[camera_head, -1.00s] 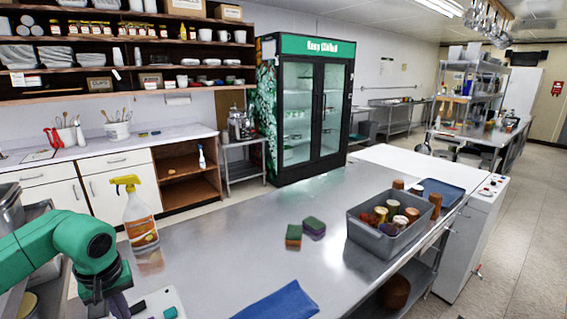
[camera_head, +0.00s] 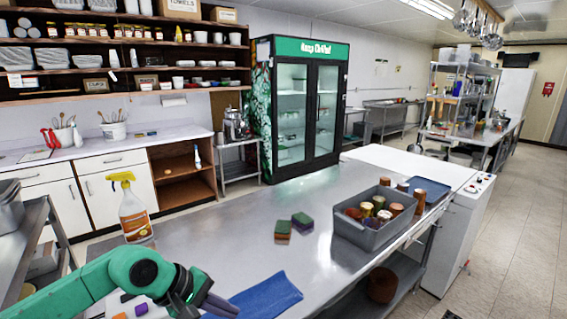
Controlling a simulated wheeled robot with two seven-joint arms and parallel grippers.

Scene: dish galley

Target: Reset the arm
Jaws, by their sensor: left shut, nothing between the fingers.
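My left arm, green with dark joints, comes in from the lower left. My left gripper (camera_head: 222,304) is shut and empty, pointing right at the bottom of the view. It is in front of the near part of the steel counter (camera_head: 225,245), by the blue cloth (camera_head: 268,297). Its fingers overlap the cloth's left part in the picture; I cannot tell whether they touch. My right gripper is out of view.
A spray bottle (camera_head: 135,214) stands on the counter beyond my arm. Two sponges (camera_head: 282,229) lie mid-counter. A grey bin (camera_head: 371,234) of several jars stands right, near a blue tray (camera_head: 430,187). Small coloured items on a white board (camera_head: 128,300) lie partly behind my arm.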

